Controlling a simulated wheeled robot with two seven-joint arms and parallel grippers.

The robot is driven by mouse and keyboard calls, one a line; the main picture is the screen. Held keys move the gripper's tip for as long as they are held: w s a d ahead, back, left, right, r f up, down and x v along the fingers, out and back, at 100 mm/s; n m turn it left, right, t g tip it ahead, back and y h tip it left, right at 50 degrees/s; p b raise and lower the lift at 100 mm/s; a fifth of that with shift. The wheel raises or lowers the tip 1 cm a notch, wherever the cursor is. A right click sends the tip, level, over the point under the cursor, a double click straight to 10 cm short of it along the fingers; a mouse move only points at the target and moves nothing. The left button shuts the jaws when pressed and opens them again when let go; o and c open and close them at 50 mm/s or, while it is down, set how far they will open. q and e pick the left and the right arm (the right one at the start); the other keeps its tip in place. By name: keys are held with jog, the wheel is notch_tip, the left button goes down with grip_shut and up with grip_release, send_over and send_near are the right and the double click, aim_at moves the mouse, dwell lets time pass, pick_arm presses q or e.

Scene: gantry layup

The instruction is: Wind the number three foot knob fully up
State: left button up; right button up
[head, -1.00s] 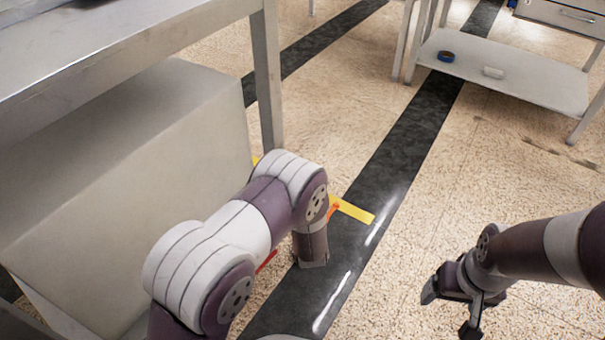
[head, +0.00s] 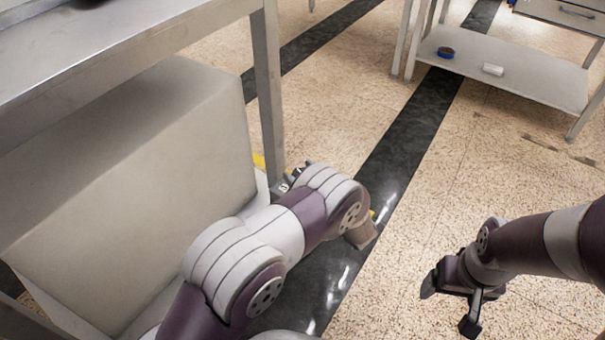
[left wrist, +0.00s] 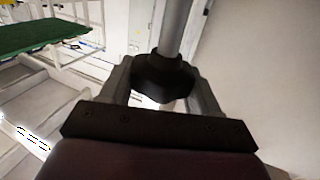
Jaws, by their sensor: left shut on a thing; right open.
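The foot knob (left wrist: 163,76) is a dark, faceted piece at the lower end of a grey metal leg (left wrist: 174,24) in the left wrist view. My left gripper (left wrist: 161,84) has one finger on each side of this knob and is shut on it. In the head view the table leg (head: 268,90) stands beyond my left arm, which hides most of the foot area. A small dark piece with a pale mark (head: 284,184) shows at the leg's base; I cannot read it surely. My right gripper (head: 449,305) is open and empty above the floor.
A large pale box (head: 130,190) fills the space under the table (head: 130,50) at left. A shelf unit (head: 520,85) at upper right holds a blue roll (head: 445,52) and a white roll (head: 492,69). Speckled floor around my right gripper is clear.

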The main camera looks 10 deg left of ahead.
pick_arm(q)
jog(key=shift+f, duration=0.1)
jog(key=o, duration=1)
jog(key=p+v, duration=0.6)
jog(key=v, duration=0.6)
jog(key=shift+s+d, duration=0.25)
